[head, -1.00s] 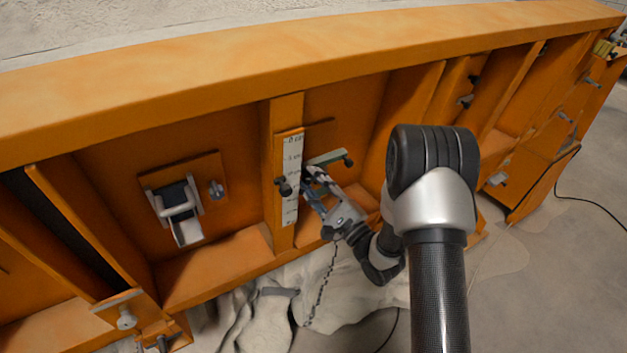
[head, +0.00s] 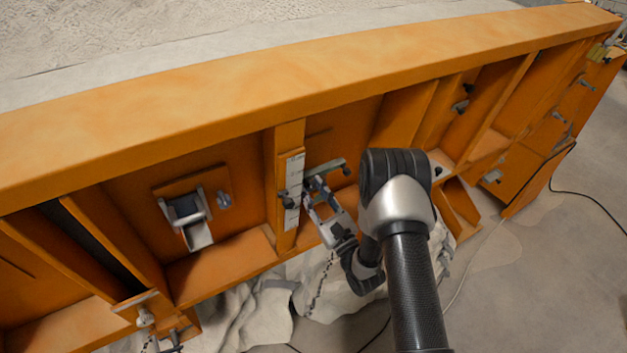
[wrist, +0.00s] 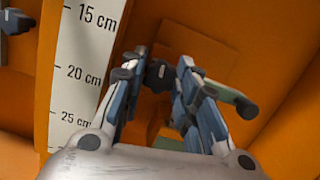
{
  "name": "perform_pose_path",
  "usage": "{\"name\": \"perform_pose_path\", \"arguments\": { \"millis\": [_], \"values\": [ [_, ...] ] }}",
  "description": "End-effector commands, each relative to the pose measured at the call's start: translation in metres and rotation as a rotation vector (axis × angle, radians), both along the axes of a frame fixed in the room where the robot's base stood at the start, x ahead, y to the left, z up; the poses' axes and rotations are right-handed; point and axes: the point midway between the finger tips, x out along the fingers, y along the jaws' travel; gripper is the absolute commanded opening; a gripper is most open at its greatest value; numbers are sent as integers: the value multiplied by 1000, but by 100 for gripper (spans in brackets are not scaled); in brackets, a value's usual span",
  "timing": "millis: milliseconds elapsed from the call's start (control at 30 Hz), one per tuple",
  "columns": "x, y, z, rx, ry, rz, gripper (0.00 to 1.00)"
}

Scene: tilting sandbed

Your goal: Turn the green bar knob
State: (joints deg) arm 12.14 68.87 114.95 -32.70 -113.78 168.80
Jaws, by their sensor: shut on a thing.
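The green bar knob (head: 328,167) sits just right of the white measuring scale on the orange frame and looks grey-green in the head view. A green arm of it with a rounded dark end shows right of the fingers in the wrist view (wrist: 226,94). My gripper (head: 313,184) reaches up to the knob from below right and is shut on it. In the wrist view my gripper (wrist: 158,74) has one finger on each side of a dark part of the knob. The fingers hide some of the bar, so the exact contact is unclear.
The white scale (wrist: 83,75) with centimetre marks runs close left of my fingers. A dark knob (wrist: 15,22) lies beyond it. Orange ribs and ledges enclose the bay. A bracketed roller (head: 186,213) is in the bay to the left. Crumpled pale cloth (head: 325,285) lies below.

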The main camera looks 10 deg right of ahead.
Motion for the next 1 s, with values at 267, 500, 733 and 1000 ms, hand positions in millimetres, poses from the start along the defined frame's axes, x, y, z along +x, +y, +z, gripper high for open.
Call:
{"name": "perform_pose_path", "arguments": {
  "millis": [267,500,733,1000],
  "values": [
    [1,0,6,56,10,12,5],
    [1,0,4,69,13,14,5],
    [1,0,3,69,13,14,5],
    [1,0,2,69,16,14,36]
  ]
}}
